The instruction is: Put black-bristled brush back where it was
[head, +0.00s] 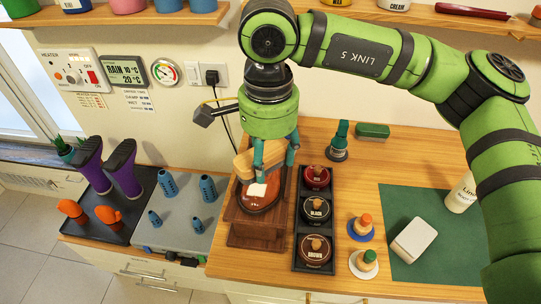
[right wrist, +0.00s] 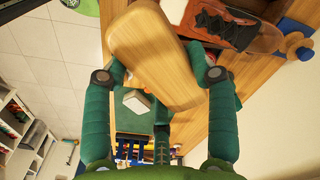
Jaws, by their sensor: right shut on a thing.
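My right gripper (head: 272,165) is shut on a light wooden brush (head: 243,166). In the right wrist view, the brush's pale wooden body (right wrist: 150,45) lies between the two green fingers. Its bristles are hidden, so I cannot tell their colour. The brush is over or against a brown shoe (head: 260,204) on a wooden stand (head: 248,233); I cannot tell whether they touch. The shoe also shows in the right wrist view (right wrist: 225,25). A green brush-like block (head: 372,131) lies at the back of the table. My left gripper is not in view.
A black tray (head: 296,264) with red, black and brown polish tins stands right of the shoe. Two small daubers (head: 363,224) stand on discs nearby. A white block (head: 413,240) and bottle (head: 461,194) are on the green mat (head: 450,250). Purple boots (head: 124,170) stand left.

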